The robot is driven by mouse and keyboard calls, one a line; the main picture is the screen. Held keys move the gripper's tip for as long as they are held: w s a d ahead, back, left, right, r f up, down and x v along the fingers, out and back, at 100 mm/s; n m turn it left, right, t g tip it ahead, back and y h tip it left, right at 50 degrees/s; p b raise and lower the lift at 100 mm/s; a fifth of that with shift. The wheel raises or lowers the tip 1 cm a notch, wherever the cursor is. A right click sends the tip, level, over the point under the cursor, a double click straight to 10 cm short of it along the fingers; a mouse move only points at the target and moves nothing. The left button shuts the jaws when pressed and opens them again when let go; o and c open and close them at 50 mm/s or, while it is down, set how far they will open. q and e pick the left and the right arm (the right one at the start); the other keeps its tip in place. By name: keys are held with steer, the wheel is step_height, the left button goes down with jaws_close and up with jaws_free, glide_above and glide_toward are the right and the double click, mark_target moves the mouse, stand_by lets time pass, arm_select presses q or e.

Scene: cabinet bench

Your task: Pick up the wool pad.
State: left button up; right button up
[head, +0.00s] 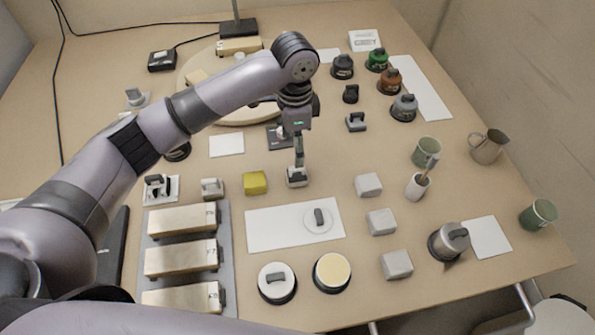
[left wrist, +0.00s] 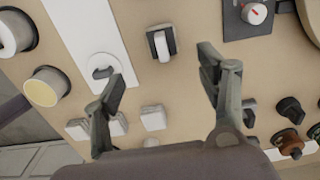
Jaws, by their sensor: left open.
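I cannot tell for sure which object is the wool pad. A small pale block with a dark grey handle (head: 297,181) stands on the bench directly below my left gripper (head: 298,162). In the left wrist view the block (left wrist: 161,44) lies just beyond my spread fingertips (left wrist: 163,65), with nothing between them. A white round pad with a grey handle (head: 318,221) lies on the white mat (head: 270,230) in front; it also shows in the left wrist view (left wrist: 101,72). Another white disc with a handle (head: 277,281) sits in a dark dish. My right gripper is not in view.
A yellow block (head: 255,183) stands left of the gripper. White blocks (head: 369,185) stand to the right, and a grey tray (head: 227,270) of long tan blocks is front left. A dark device (head: 277,137) is behind. Mugs (head: 488,147) stand farther right.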

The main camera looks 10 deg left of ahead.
arm_select(q)
glide_above(297, 174)
steer(key=f, duration=0.6)
steer(key=shift+w+a+f, duration=0.15)
steer(key=shift+w+a, duration=0.1)
steer(key=shift+w, duration=0.1)
steer(key=shift+d+f, duration=0.15)
steer(key=shift+f, duration=2.7)
steer(key=shift+c, duration=0.3)
steer(key=c, duration=1.1)
